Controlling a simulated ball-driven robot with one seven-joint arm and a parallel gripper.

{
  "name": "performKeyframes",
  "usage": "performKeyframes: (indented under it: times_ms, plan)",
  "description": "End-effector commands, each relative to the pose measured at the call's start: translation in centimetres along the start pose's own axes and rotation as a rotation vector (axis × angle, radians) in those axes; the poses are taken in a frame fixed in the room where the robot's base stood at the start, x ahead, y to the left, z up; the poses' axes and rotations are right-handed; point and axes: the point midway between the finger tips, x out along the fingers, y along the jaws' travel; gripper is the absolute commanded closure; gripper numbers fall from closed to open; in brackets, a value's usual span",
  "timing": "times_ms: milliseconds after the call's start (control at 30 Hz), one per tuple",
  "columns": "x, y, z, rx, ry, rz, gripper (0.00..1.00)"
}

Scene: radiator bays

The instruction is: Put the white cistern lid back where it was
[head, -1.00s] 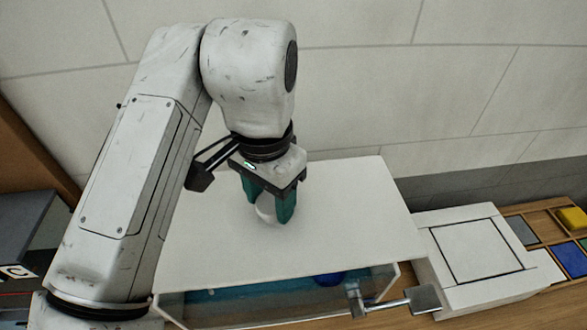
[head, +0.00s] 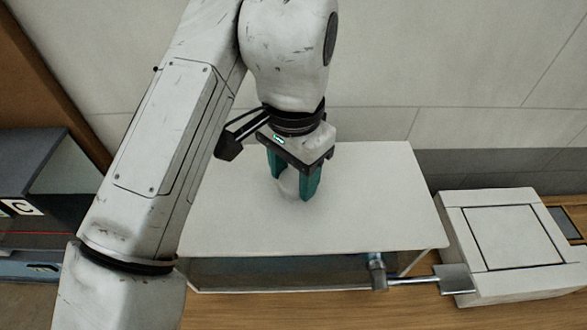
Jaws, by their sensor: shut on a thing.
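The white cistern lid (head: 380,195) is a broad flat panel with a pale round knob (head: 288,184) near its middle. My gripper (head: 295,188) is shut on that knob, its teal fingers on either side of it. The lid lies over the cistern (head: 290,275), a box with a clear front and bluish inside. At the front right corner a narrow dark gap shows under the lid; I cannot tell whether the lid is resting on the rim all round. The back rim is hidden under the lid.
A metal lever (head: 415,281) sticks out at the cistern's front right. A white box with a square panel (head: 515,238) stands to the right on the wooden surface. A grey unit marked C (head: 30,207) is at the left. A tiled wall (head: 440,60) closes the back.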

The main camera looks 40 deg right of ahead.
Motion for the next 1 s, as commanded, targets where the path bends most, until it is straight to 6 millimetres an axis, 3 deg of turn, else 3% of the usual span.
performKeyframes:
  times_ms: [1000]
  plan:
    - [1.1,0.0,0.0,0.000,0.000,-0.001,1.00]
